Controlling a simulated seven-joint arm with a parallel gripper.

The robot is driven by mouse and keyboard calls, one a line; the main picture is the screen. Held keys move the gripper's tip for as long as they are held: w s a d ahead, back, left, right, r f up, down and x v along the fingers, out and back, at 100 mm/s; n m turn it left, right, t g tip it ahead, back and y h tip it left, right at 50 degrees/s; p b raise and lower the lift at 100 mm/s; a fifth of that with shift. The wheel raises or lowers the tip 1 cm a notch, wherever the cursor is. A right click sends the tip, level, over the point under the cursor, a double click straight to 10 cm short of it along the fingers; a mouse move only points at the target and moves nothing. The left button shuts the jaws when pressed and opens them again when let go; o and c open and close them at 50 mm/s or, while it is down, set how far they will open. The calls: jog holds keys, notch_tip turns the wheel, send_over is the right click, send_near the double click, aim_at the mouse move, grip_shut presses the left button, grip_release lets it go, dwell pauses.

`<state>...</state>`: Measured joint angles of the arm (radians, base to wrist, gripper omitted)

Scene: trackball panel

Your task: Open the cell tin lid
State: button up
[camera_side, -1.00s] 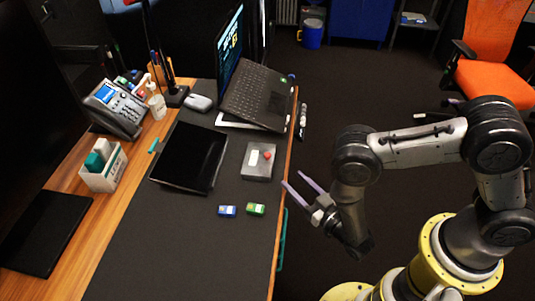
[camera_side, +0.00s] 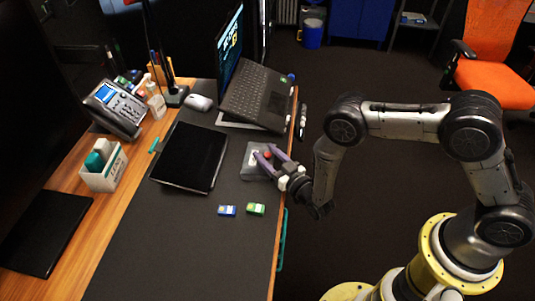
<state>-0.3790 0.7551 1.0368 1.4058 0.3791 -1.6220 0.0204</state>
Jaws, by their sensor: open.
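A small grey panel (camera_side: 248,165) lies near the right edge of the desk, with a red ball (camera_side: 267,155) on it and a light patch left of the ball. My gripper (camera_side: 264,153) is over the panel, its two purple fingers open on either side of the red ball. Whether the fingers touch the ball or panel I cannot tell. A blue small box (camera_side: 227,211) and a green small box (camera_side: 256,209) lie on the dark mat below the panel. I cannot make out which thing is the cell tin or its lid.
A dark tablet (camera_side: 189,157) lies left of the panel. An open laptop (camera_side: 257,97) stands behind it. A phone (camera_side: 116,107), a white bin (camera_side: 104,170) and a mouse (camera_side: 199,102) are further left. The front of the dark mat (camera_side: 185,260) is clear.

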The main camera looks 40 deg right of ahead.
grip_shut()
dwell(1.4)
